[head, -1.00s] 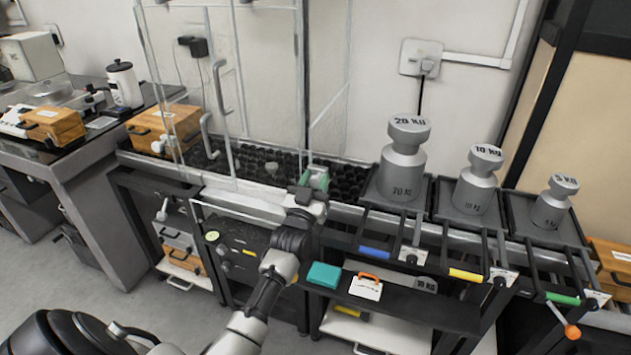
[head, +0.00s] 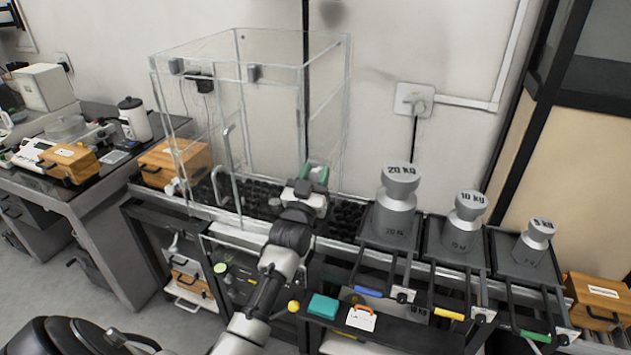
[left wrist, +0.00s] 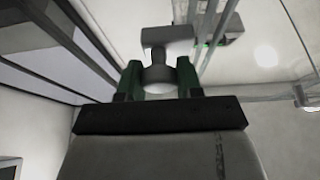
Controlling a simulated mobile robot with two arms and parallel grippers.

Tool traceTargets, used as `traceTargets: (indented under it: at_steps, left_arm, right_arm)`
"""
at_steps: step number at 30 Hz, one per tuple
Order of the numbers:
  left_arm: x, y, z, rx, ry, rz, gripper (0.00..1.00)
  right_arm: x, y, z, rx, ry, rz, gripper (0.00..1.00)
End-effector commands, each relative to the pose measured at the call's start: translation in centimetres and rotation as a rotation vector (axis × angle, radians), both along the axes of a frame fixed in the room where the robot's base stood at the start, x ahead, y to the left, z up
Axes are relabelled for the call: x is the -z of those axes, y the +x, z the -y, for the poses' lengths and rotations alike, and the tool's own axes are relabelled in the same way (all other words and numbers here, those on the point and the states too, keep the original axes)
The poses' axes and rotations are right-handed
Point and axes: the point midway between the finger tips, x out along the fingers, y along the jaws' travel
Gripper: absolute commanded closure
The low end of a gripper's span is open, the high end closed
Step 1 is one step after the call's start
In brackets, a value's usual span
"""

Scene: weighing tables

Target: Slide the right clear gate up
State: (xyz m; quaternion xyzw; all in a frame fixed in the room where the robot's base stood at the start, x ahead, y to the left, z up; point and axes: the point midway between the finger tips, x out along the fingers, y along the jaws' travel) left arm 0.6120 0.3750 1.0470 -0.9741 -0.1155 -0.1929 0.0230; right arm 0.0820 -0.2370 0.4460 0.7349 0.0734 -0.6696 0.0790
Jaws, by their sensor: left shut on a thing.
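The clear enclosure (head: 240,33) stands on the middle table, its upper frame visible. The right clear gate's panel is hard to separate from the other clear walls. My left gripper (head: 316,175), with green fingers, is at the enclosure's lower right front. In the left wrist view, the gripper (left wrist: 160,80) is shut on a pale rounded knob (left wrist: 158,74) with a grey block behind it. In the head view the gripper hides this knob, so I cannot tell how high the gate stands. My right gripper is not in view.
A 20 KG weight (head: 396,205) stands right of the enclosure, with a 10 KG weight (head: 464,222) and a 5 KG weight (head: 534,243) beyond it. A wooden box (head: 172,160) is to the left. A teal block (head: 322,306) lies on the low shelf.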

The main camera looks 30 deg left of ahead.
Motion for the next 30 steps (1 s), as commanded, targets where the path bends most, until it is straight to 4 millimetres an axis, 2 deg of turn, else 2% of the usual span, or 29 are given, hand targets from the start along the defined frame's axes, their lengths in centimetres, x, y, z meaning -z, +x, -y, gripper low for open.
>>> traceTargets:
  at_steps: [1,6,9,15,26,27,28,30]
  left_arm:
    - [-2.6,0.0,0.0,-0.001,0.001,0.005,1.0]
    - [-5.8,0.0,0.0,-0.001,0.001,0.005,1.0]
    - [-7.0,0.0,0.0,-0.001,0.0,0.005,1.0]
    - [-8.1,0.0,0.0,0.0,0.0,0.005,1.0]
    - [-8.5,0.0,0.0,-0.001,0.002,0.011,1.0]
    - [-8.5,0.0,0.0,-0.001,0.002,0.012,0.62]
    - [-8.5,0.0,0.0,-0.001,0.002,0.012,0.57]
    - [-8.4,0.0,0.0,-0.001,0.002,0.01,0.56]
  right_arm:
    - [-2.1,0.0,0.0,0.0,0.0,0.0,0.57]
    - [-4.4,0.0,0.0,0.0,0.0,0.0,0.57]
    - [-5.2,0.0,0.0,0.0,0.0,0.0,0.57]
    - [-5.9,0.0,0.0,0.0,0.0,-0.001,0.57]
    - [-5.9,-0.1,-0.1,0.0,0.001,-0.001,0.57]
    - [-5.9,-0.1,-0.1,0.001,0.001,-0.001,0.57]
    - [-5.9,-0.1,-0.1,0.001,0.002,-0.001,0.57]
    - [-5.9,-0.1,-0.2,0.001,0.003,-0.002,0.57]
